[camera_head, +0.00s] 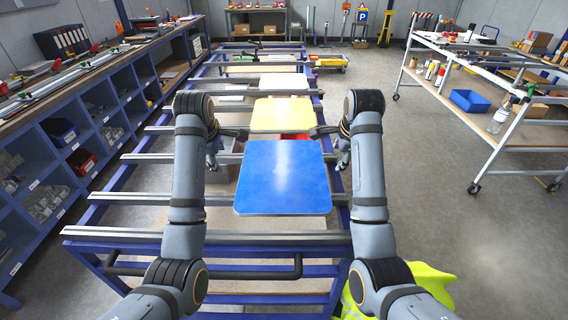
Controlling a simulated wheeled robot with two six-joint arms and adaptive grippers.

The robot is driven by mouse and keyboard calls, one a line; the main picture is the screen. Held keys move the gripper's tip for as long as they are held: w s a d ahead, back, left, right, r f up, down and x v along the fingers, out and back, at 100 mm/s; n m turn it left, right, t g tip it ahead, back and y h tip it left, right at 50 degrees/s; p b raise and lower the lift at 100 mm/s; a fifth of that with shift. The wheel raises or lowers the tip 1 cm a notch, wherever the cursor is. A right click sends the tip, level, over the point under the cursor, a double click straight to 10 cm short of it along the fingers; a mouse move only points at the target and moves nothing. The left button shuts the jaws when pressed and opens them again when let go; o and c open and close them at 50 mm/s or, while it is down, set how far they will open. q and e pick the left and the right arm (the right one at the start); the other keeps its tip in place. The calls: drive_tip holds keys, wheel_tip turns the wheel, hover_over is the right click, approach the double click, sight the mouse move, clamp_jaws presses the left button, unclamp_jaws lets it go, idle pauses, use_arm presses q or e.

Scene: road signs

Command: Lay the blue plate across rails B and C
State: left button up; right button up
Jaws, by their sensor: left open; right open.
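The blue plate (283,182) is square with rounded corners and looks flat, in the middle of the camera_head view. It covers parts of the rail (130,198) and the rail (140,158) behind it; whether it rests on both cannot be told. I see no readable letters marking rails B and C. My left gripper (228,143) is open near the plate's far left corner. My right gripper (332,140) is open near its far right corner. Neither visibly holds the plate, though contact at the edges is unclear.
A yellow plate (283,113) and a pale plate (284,81) lie farther back on the rack. A blue shelf unit (115,95) stands left; a wheeled table (480,130) stands right. A yellow-green vest (432,280) is at the lower right. The grey floor at right is partly clear.

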use_arm(q)
drive_tip(key=w+d+f, duration=0.3)
drive_tip(key=w+f, duration=0.2)
drive_tip(key=f, duration=0.6)
drive_tip(key=shift+w, duration=0.25)
use_arm(e)
drive_tip(key=x, duration=1.3)
drive_tip(key=shift+a, duration=0.35)
use_arm(q)
drive_tip(key=shift+d+f, duration=0.1)
